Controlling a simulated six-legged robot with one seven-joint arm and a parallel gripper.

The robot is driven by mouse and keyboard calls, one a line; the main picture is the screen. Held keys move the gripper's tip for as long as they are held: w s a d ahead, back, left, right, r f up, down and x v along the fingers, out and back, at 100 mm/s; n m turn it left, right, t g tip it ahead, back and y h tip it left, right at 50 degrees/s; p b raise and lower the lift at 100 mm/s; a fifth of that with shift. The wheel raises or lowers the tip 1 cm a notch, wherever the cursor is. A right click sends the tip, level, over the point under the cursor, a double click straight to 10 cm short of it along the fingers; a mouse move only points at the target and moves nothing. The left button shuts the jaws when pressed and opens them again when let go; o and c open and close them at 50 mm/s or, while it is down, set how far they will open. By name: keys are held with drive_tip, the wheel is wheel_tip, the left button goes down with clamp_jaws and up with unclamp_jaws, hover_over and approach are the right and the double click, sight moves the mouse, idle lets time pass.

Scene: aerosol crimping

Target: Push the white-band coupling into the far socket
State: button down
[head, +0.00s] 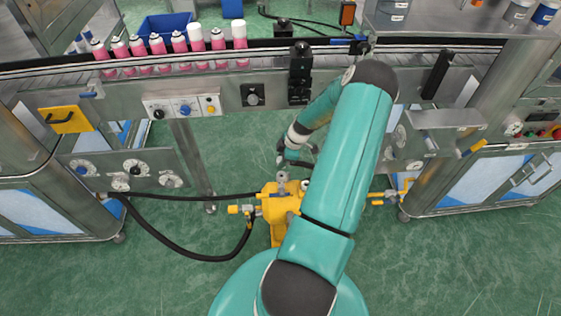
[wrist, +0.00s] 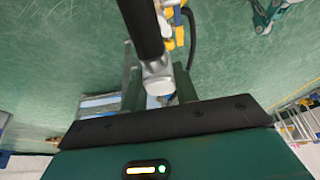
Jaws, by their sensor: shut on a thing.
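My gripper (head: 295,158) is low in front of the conveyor, just above a yellow block (head: 274,208) on the floor side. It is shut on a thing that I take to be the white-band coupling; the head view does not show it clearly. In the wrist view a black cylinder runs down from the top to a silver-grey fitting with a pale end (wrist: 158,80), beyond the dark edge of my gripper body. Grey fittings (head: 282,178) stand on top of the yellow block. I cannot tell which opening is the far socket or whether the coupling touches it.
Black hoses (head: 185,253) run from the left panel to the yellow block. A yellow side fitting (head: 240,209) sticks out to its left. The conveyor (head: 55,78) carries several pink cans (head: 179,42) behind.

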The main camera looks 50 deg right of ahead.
sight(278, 175)
drive_tip(key=shift+s+f, duration=0.1)
drive_tip(key=shift+f, duration=2.4)
drive_tip(key=shift+f, duration=0.65)
idle(0.8)
drive_tip(key=c, duration=1)
unclamp_jaws()
drive_tip(key=v, duration=1.3)
drive_tip(key=shift+d+r, duration=0.2)
drive_tip(key=shift+r, duration=0.1)
